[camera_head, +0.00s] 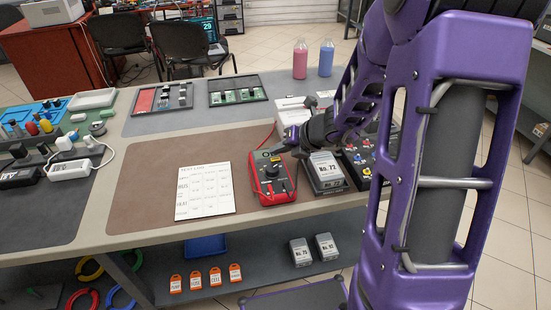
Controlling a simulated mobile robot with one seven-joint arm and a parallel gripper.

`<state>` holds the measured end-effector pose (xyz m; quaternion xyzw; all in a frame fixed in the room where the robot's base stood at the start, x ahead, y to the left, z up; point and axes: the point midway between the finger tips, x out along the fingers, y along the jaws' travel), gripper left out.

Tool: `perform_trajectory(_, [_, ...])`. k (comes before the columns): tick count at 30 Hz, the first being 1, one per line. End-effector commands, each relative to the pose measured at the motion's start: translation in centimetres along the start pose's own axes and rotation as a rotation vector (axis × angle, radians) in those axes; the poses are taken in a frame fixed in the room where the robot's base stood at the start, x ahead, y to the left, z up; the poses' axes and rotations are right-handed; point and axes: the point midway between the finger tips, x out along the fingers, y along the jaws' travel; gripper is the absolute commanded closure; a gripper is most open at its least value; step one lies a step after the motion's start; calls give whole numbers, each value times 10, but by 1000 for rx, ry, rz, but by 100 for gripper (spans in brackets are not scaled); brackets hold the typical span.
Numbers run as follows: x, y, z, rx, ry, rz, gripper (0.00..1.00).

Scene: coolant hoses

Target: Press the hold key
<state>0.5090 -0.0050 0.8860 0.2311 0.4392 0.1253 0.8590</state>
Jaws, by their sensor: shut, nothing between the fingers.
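A red multimeter (272,179) with a dark face and a round dial lies on the brown mat (150,178), near the table's front edge. The hold key is too small to tell apart on it. My purple arm comes in from the right, and my gripper (280,147) is at the upper part of the multimeter, pointing left. Its fingers are shut and empty. I cannot tell whether the fingertips touch the multimeter or hang just above it. Part of the meter's top is hidden by the gripper.
A printed test log sheet (205,190) lies left of the multimeter. A box marked No. 72 (322,174) and a panel with coloured knobs (358,168) stand right of it. Two bottles (300,60) stand at the back. The mat's left part is clear.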

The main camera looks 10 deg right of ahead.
Motion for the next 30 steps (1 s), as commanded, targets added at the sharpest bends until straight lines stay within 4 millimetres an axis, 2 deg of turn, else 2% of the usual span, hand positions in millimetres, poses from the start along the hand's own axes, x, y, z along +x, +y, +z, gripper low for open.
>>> perform_trajectory(20, [0,0,0,0,0,0,100])
perform_trajectory(30, [6,-5,-5,0,0,0,100])
